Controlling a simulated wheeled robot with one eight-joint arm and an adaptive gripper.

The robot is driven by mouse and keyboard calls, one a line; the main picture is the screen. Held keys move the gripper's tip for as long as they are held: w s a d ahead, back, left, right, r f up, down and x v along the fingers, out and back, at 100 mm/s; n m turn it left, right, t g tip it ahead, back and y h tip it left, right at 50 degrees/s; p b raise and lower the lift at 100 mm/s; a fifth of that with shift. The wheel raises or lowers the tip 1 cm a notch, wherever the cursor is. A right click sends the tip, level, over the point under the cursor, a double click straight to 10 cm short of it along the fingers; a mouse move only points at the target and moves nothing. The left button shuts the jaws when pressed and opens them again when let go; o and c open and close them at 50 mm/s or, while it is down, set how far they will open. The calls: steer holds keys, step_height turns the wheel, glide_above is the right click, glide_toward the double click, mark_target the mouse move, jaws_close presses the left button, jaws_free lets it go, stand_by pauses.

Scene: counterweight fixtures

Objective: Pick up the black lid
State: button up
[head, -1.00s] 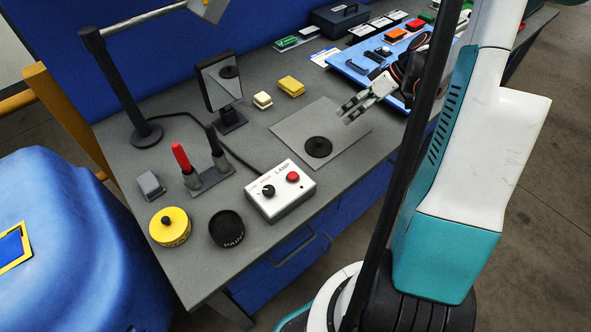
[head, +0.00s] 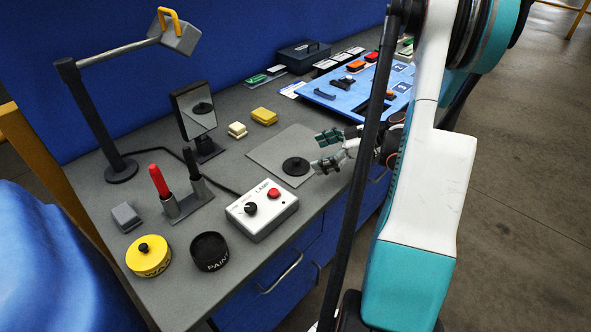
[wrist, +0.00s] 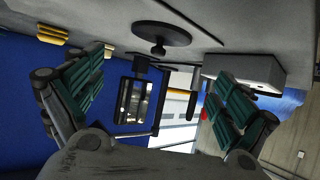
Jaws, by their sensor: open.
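The black lid (head: 295,166) is a flat round disc with a small raised middle, lying on a grey mat (head: 262,152) on the bench. My gripper (head: 323,152) is just to the right of the lid in the head view, its fingers spread and pointing left towards it. Nothing is between the fingers. In the wrist view the lid (wrist: 162,30) appears upside down at the top, beyond and between the open fingers (wrist: 163,66), with its short knob showing. The lid and the fingers look apart.
A white lamp switch box (head: 262,212) stands in front of the lid. A mirror (head: 194,110) on a stand is behind it to the left. Yellow blocks (head: 264,116) lie behind the mat. A blue tray (head: 350,95) with parts lies at the back right.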

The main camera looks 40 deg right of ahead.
mark_target(298, 160)
steer(key=shift+b+x, duration=1.15)
steer(key=shift+x, duration=2.2)
steer(key=shift+d, duration=0.2)
steer(key=c, duration=1)
